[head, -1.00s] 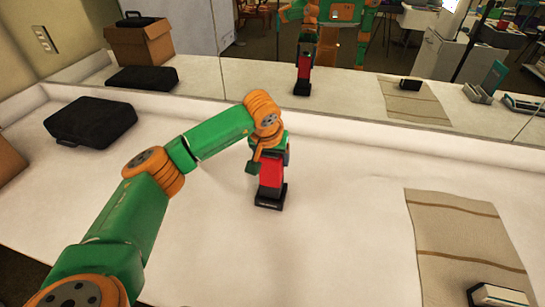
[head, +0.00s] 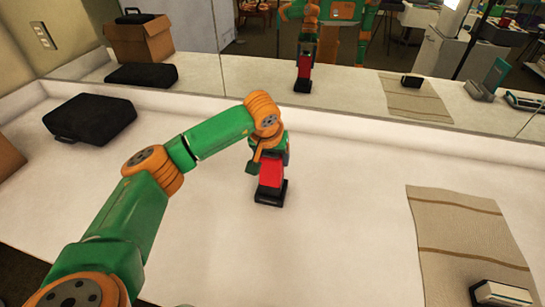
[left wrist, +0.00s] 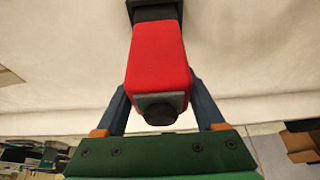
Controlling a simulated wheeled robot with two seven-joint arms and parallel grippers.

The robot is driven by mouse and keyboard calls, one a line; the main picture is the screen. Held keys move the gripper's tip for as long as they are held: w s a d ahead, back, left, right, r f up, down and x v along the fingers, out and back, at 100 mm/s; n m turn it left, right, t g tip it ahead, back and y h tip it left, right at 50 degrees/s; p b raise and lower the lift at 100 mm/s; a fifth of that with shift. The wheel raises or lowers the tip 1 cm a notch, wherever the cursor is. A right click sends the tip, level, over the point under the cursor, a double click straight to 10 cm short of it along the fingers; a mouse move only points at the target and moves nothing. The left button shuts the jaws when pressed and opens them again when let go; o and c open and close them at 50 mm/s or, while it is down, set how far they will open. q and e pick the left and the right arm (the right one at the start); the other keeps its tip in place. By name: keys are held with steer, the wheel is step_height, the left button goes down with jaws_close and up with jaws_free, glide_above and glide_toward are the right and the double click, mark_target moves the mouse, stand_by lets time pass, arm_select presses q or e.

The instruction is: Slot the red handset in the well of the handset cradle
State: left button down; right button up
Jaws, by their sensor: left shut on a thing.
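The red handset (head: 271,172) stands roughly upright over the black handset cradle (head: 269,197), in the middle of the white table. My left gripper (head: 269,158) is shut on the handset near its upper end. In the left wrist view the handset (left wrist: 160,55) lies between the two fingers, with its grey and black end towards me. The dark cradle (left wrist: 154,12) shows at its far end. The handset's lower end meets the cradle, and the well itself is hidden. I cannot tell how deep the handset sits. My right gripper is not in view.
A black case (head: 88,118) lies at the back left. A striped beige cloth (head: 465,235) lies at the right, with a grey and black device (head: 500,294) at its front edge. A mirror behind the table repeats the scene. The table around the cradle is clear.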

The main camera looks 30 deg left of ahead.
arm_select(q)
steer(key=shift+f+b, duration=0.4)
steer(key=shift+f, duration=0.1)
jaws_free()
steer(key=shift+r, duration=0.1)
step_height(320, 180, up, 7)
steer(key=p, duration=0.6)
stand_by(0.3)
